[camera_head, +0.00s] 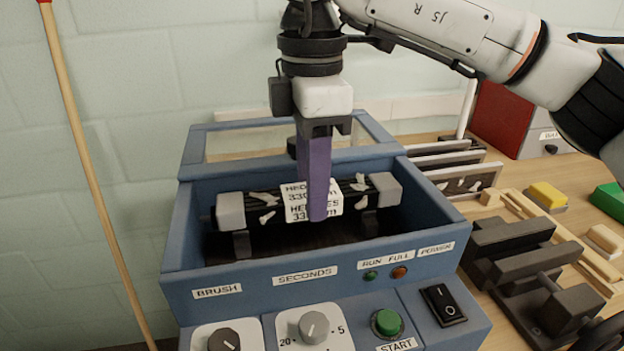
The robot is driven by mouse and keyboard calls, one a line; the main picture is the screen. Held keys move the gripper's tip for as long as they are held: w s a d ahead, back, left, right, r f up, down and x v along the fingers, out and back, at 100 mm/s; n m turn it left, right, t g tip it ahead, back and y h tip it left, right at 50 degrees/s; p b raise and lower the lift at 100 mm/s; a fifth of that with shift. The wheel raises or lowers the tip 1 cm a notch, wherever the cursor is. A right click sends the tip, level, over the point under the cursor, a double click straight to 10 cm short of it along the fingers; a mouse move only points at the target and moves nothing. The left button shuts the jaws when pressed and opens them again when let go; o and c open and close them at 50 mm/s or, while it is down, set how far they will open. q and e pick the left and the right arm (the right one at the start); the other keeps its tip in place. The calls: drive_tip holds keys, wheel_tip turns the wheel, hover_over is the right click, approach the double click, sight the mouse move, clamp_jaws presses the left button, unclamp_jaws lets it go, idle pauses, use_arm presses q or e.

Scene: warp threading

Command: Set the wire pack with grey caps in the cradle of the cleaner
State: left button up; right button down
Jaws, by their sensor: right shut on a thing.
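The wire pack with grey caps (260,208) is a dark bundle with a grey block on each end and a white printed label at its middle. It lies level inside the blue open-topped cleaner (300,262), over the dark supports of the cradle (242,244). Whether it rests fully on them I cannot tell. My right gripper (318,212) points straight down and is shut on the pack at its label. Its purple finger covers part of the label, and the far finger is hidden. My left gripper is not in view.
The cleaner's front panel has knobs, a green start button (387,322) and a black power switch (443,305). At right on the wooden table are dark clamp-like blocks (510,240), a yellow block (547,196) and a red box (512,118). A wooden pole (95,180) stands at left.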

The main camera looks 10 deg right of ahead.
wheel_tip(320, 180, down, 2)
drive_tip(key=shift+f+b, duration=0.2)
drive_tip(key=shift+b, duration=0.55)
drive_tip(key=shift+f+b, duration=0.8)
drive_tip(key=shift+f, duration=0.15)
drive_tip(key=shift+f+b, duration=0.3)
drive_tip(key=shift+f, duration=0.1)
drive_tip(key=shift+f, duration=0.1)
drive_tip(key=shift+f+b, duration=0.4)
drive_tip(key=c, duration=1.1)
unclamp_jaws()
